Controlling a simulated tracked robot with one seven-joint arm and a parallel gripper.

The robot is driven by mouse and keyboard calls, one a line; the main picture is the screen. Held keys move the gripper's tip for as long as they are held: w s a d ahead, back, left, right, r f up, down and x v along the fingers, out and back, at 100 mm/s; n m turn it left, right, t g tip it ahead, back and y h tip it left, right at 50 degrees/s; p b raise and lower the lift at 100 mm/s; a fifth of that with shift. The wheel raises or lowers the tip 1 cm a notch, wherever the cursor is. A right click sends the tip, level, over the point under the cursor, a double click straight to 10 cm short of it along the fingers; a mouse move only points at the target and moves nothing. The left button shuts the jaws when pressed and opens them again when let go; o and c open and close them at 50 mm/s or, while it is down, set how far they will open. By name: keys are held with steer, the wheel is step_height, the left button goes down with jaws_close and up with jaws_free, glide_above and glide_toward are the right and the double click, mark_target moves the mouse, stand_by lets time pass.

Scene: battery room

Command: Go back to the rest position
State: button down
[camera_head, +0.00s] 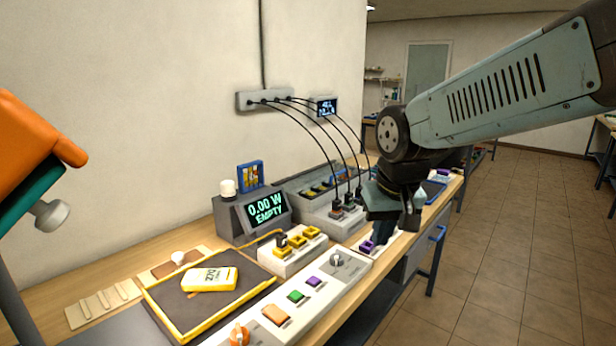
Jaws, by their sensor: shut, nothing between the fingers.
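My arm reaches in from the right, and my gripper (381,238) hangs at its end, pointing down over the front edge of the bench (120,276). Its fingers are shut with nothing seen between them. They are just above or beside a white block with a purple part (367,246); whether they touch it I cannot tell. My gripper and wrist hide part of the bench behind them.
A yellow-rimmed dark tray (190,316) holds a yellow and white pack (209,279). A display (265,209) reads 0.00 W EMPTY. A white control strip (325,290) runs along the front. Black cables (320,125) hang from the wall box. The floor at right (500,240) is clear.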

steer(key=s+d+r+m+t, duration=0.1)
steer(key=s+d+r, duration=0.3)
steer(key=s+d, duration=0.4)
steer(key=shift+s+d+m+t+h, duration=0.3)
steer(key=shift+d+t, duration=0.4)
steer(key=shift+d, duration=0.3)
